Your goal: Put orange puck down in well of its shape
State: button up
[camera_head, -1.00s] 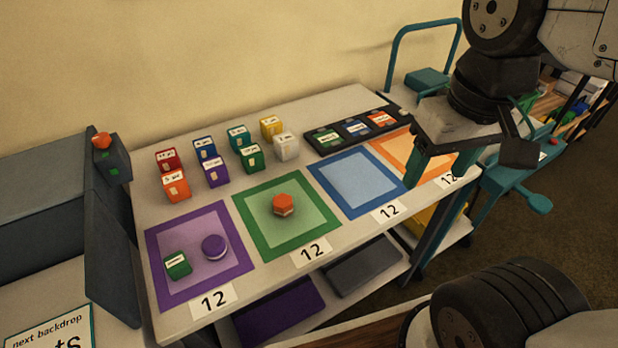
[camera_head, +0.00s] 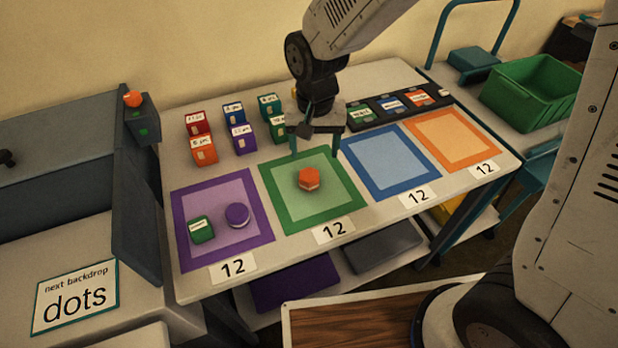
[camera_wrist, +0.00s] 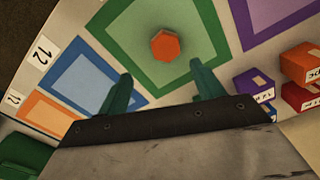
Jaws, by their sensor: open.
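The orange puck (camera_head: 309,178) has a hexagonal top and a pale band below it. It lies on the green-bordered square (camera_head: 283,212) of the table. My gripper (camera_head: 316,152) is open and empty, above the back part of that square and behind the puck. In the wrist view the puck (camera_wrist: 165,45) lies a little beyond the gap between my two teal fingertips (camera_wrist: 160,70), apart from both. I cannot make out any puck-shaped well in these frames.
A purple round puck (camera_head: 237,214) and a green block (camera_head: 202,230) lie on the purple square (camera_head: 182,258). Several coloured labelled blocks stand behind. A black tray (camera_head: 375,117) is at the back. The blue square (camera_head: 385,160) and orange square (camera_head: 450,138) are empty.

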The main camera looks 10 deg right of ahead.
aim_at(309, 174)
jog(key=f, duration=0.5)
jog(key=a+f, duration=0.1)
jog(key=f, duration=0.2)
jog(key=shift+s+a+f, duration=0.1)
jog(key=shift+s, duration=0.05)
jog(key=c, duration=1.2)
